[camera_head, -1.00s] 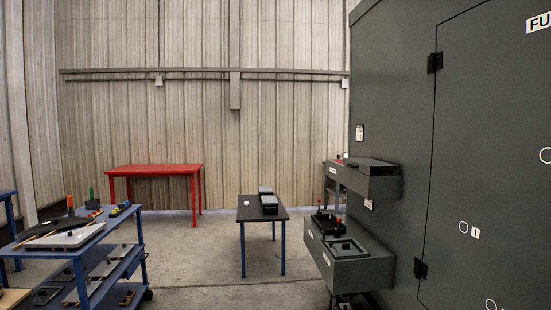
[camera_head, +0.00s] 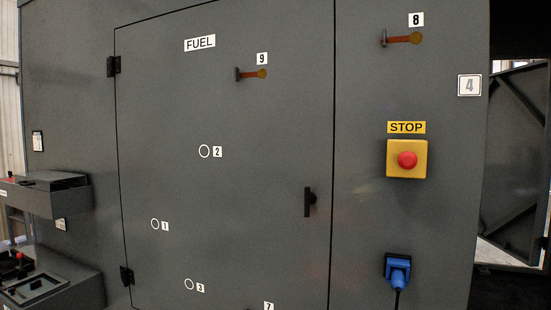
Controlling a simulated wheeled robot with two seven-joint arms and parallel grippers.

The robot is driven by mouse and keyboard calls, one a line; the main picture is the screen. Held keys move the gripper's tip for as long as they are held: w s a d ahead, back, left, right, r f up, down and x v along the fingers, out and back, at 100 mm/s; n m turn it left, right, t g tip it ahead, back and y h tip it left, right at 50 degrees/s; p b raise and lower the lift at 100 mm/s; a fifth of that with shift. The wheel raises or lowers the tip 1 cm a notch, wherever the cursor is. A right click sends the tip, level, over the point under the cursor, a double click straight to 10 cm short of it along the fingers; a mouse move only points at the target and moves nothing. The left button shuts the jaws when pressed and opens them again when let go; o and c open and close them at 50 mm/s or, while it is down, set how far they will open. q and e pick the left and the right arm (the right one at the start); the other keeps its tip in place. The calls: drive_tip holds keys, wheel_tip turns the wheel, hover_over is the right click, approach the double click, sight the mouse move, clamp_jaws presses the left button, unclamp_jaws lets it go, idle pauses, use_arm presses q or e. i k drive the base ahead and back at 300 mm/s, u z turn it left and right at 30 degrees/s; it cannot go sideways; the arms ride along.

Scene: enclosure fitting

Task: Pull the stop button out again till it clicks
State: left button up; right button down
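The stop button (camera_head: 407,160) is a round red knob on a yellow square box (camera_head: 393,172). The box sits on the grey panel right of the door, under a yellow STOP label (camera_head: 406,127). I cannot tell from this front view whether the knob is pressed in or out. Neither of my grippers is in view, and nothing touches the button.
A grey door (camera_head: 260,190) marked FUEL has a black handle (camera_head: 309,201). Orange-handled levers 9 (camera_head: 254,74) and 8 (camera_head: 404,39) stick out above. A blue plug (camera_head: 397,270) with a cable is below the button. Grey shelves (camera_head: 50,195) jut out at the left.

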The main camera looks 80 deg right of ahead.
sight(408, 160)
drive_tip(key=z, duration=5.3)
